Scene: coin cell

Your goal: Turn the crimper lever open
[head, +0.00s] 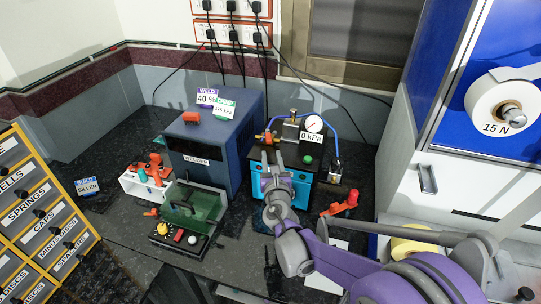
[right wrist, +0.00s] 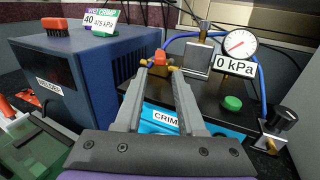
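The crimper (head: 312,172) is a dark box with a teal front at the back of the bench. Its small orange lever (head: 268,137) sits on a brass valve at the top left. In the right wrist view the lever (right wrist: 159,62) shows just beyond and between my fingertips. My right gripper (head: 269,172) reaches in from the lower right, in front of the crimper, and covers part of its front. In the right wrist view its fingers (right wrist: 160,75) are apart with nothing between them. I cannot tell whether a fingertip touches the valve. My left gripper is not in view.
A blue welder (head: 212,142) stands close on the left. The pressure gauge (head: 314,124) reads 0 kPa, with a blue hose around it. A green tray (head: 193,205), a white rack (head: 147,183) and an orange-handled tool (head: 340,203) lie nearby. Labelled drawers (head: 40,215) are at left.

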